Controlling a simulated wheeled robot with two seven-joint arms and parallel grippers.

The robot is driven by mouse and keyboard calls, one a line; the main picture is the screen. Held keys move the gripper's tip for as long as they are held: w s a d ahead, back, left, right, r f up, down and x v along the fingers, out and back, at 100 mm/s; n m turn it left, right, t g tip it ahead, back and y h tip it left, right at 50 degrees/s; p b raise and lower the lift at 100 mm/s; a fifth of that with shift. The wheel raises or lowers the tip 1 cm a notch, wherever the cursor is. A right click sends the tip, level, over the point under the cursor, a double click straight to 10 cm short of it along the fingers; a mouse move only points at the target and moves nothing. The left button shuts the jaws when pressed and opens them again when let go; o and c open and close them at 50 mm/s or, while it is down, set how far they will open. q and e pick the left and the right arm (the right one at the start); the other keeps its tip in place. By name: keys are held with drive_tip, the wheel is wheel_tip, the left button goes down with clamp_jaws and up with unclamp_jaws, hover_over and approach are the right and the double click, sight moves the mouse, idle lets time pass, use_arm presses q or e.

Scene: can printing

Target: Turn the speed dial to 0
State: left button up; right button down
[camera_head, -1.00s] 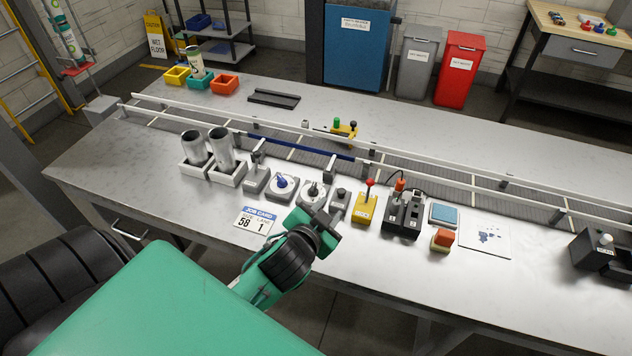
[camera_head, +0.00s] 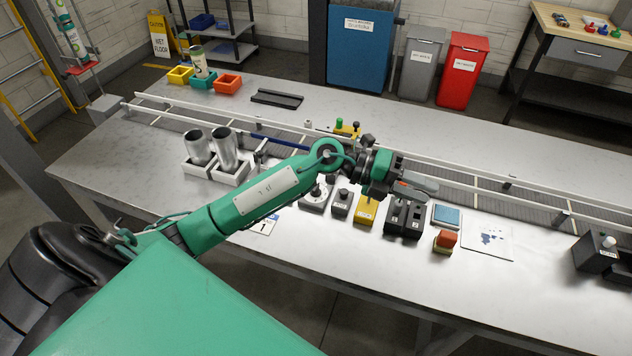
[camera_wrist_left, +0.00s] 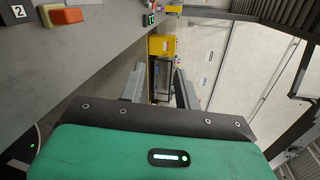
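A grey dial (camera_head: 318,194) with a pale round scale sits on the near side of the table, partly covered by my left arm; I cannot read its setting. The blue-knobbed dial seen to its left earlier is hidden behind the arm. My left gripper (camera_head: 418,187) is to the right of the grey dial, above the row of controls, pointing right. In the left wrist view its two fingers (camera_wrist_left: 158,84) stand apart with nothing between them. My right gripper is not in view.
A grey knob box (camera_head: 343,201), a yellow box (camera_head: 367,209), a black switch box (camera_head: 404,218) and a red button (camera_head: 446,239) line the table. Two metal cans (camera_head: 224,150) stand in white holders left of the arm. The conveyor's white rail (camera_head: 480,178) runs behind.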

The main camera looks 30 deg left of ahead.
use_arm(q)
drive_tip(key=w+a+f+m+g+y, duration=0.1)
drive_tip(key=w+a+f+g+y, duration=0.1)
drive_tip(key=a+f+y, duration=0.25)
drive_tip(key=n+g+y, duration=0.2)
drive_tip(key=y, duration=0.9)
hover_over(316, 189)
drive_tip(key=w, duration=0.1)
drive_tip(key=f+p, duration=0.1)
drive_tip(key=f, duration=0.3)
drive_tip(key=f+p, duration=0.2)
drive_tip(key=f, duration=0.2)
drive_tip(key=f+p, duration=0.1)
drive_tip(key=f, duration=0.3)
drive_tip(key=shift+a+f+p, duration=0.1)
drive_tip(key=shift+a+p, duration=0.2)
drive_tip(key=shift+a, duration=0.05)
drive_tip(key=shift+f, duration=0.45)
drive_tip(key=shift+c, duration=0.2)
clamp_jaws()
